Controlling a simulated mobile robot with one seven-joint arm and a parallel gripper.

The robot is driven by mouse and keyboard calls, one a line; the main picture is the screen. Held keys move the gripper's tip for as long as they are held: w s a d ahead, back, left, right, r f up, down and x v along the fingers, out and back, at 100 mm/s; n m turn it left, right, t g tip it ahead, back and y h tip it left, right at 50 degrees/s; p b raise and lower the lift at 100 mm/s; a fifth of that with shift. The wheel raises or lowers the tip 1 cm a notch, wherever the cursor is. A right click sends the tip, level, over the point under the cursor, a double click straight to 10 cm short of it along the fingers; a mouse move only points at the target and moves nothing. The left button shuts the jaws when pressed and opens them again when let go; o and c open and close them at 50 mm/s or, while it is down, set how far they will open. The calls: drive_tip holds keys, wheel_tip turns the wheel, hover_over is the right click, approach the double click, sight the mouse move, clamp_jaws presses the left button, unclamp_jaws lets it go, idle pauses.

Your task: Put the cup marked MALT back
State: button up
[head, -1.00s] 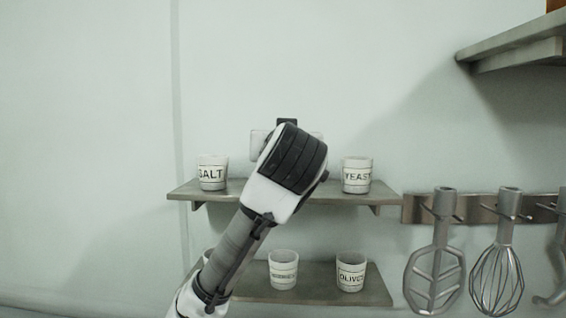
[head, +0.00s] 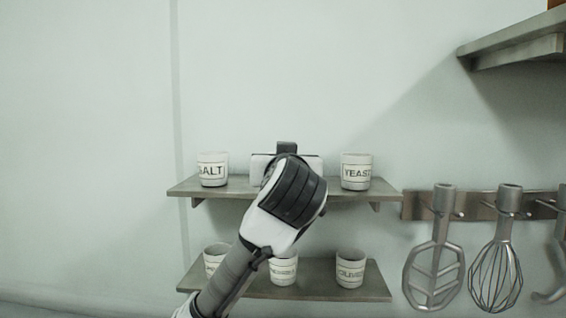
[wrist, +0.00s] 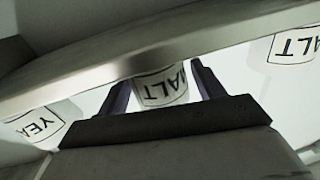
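The MALT cup (wrist: 160,87) is white with a framed label and appears upside down in the wrist view. I read ALT; its first letter is mostly hidden. My gripper (wrist: 163,82) has a dark finger on each side of it, seemingly closed against its walls. The cup's base is hidden behind the front edge of the upper shelf (head: 240,187), so I cannot tell whether it touches the board. In the head view, my gripper's hand (head: 262,168) is above the middle of that shelf, and my arm hides the fingers and cup.
The SALT cup (head: 212,170) stands left on the upper shelf and the YEAST cup (head: 356,172) right. The lower shelf (head: 320,280) holds several cups, including OLIVES (head: 350,268). A whisk (head: 497,270) and a flat beater (head: 435,265) hang at right.

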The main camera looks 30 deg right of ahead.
drive_tip(key=shift+r, duration=0.15)
drive_tip(key=b+v, duration=0.4)
drive_tip(key=v, duration=0.8)
idle(1.0)
